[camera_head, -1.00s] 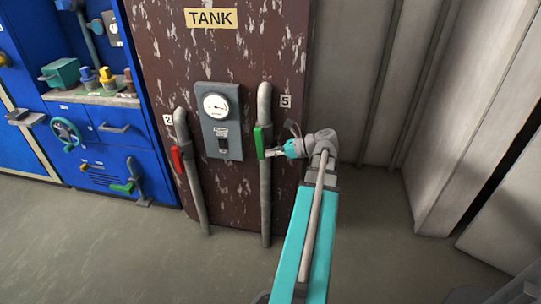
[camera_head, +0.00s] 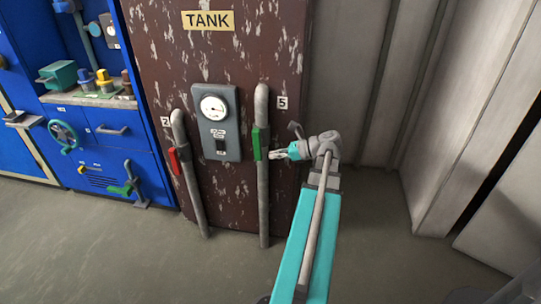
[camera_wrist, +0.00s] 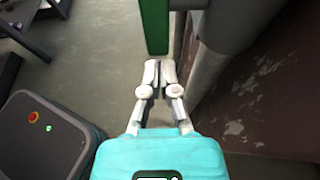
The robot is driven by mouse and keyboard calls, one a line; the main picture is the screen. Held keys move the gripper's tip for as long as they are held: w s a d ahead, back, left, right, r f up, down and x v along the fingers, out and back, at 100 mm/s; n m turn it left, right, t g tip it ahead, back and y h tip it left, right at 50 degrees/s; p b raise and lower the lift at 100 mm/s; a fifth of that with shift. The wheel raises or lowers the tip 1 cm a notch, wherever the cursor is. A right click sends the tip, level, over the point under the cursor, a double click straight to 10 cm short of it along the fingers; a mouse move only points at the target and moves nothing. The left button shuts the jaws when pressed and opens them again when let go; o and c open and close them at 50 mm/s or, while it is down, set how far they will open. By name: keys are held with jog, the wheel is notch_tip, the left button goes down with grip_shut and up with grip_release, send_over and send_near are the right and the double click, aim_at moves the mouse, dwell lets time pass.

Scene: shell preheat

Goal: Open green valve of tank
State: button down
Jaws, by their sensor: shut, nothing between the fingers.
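The brown, worn tank panel (camera_head: 240,60) carries the sign TANK. The green valve handle (camera_head: 257,144) is upright on the right-hand grey pipe (camera_head: 263,200), beside the number 5. In the wrist view the green handle (camera_wrist: 154,25) hangs down just beyond my fingertips. My gripper (camera_head: 272,155) is just right of the handle's lower part and points left. In the wrist view my gripper (camera_wrist: 159,66) has its fingertips together with nothing between them. Whether the tips touch the handle I cannot tell.
A red valve handle (camera_head: 174,161) is on the left pipe, by the number 2. A gauge box (camera_head: 217,122) sits between the pipes. A blue cabinet (camera_head: 110,150) stands at left. Grey wall panels (camera_head: 350,80) are at right. The floor (camera_head: 130,250) in front is clear.

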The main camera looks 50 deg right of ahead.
jog(key=s+d, duration=0.5)
jog(key=s, duration=0.5)
jog(key=shift+s+d+r+p, duration=0.2)
jog(key=shift+s+r+p, duration=0.05)
jog(key=shift+r+p, duration=0.1)
jog(key=shift+w+a, duration=0.1)
dwell(0.4)
